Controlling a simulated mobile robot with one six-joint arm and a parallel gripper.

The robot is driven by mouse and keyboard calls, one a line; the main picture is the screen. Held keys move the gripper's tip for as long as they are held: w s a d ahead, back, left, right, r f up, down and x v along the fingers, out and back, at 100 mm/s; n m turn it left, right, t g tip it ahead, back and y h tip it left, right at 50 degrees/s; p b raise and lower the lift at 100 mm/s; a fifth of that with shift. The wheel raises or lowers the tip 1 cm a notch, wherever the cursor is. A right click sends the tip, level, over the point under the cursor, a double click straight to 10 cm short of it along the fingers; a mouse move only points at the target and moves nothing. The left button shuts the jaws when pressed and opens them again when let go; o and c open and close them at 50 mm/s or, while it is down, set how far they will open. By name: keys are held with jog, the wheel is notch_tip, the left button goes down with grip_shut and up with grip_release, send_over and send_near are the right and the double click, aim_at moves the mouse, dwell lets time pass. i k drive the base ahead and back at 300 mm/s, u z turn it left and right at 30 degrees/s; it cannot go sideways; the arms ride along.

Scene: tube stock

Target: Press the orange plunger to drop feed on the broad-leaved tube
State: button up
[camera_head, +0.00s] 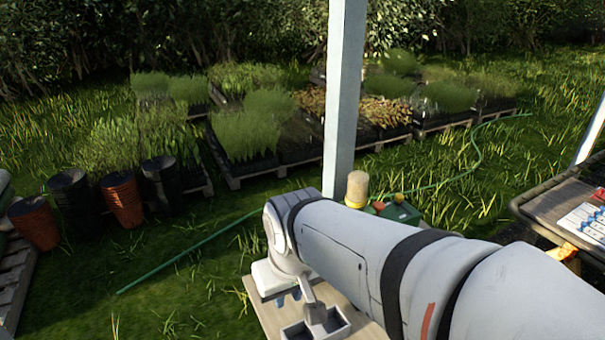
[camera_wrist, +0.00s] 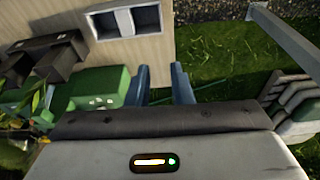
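A green device (camera_head: 403,213) stands behind my arm in the head view. An orange knob (camera_head: 398,198) and a red knob (camera_head: 379,206) sit on top of it; the orange one looks like the plunger. A cream jar with a yellow base (camera_head: 357,188) stands beside it. A green body (camera_wrist: 103,82) shows left of my fingers in the wrist view, with no orange part visible. Leaves (camera_wrist: 38,101) show at the left edge; I cannot tell which tube they belong to. My gripper (camera_wrist: 163,84) is open and empty, with its blue fingers apart over the bench edge.
A pale tray with two compartments (camera_head: 344,329) sits on the wooden bench (camera_head: 262,306); it also shows in the wrist view (camera_wrist: 146,8). Dark blocks (camera_wrist: 57,62) stand beside the green body. A white post (camera_head: 343,90) rises behind the bench.

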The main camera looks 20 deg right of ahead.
aim_at(379, 206)
jog(key=u, duration=0.75)
jog(key=k, duration=1.2)
jog(key=z, duration=1.2)
jog(key=i, duration=1)
jog(key=z, duration=0.05)
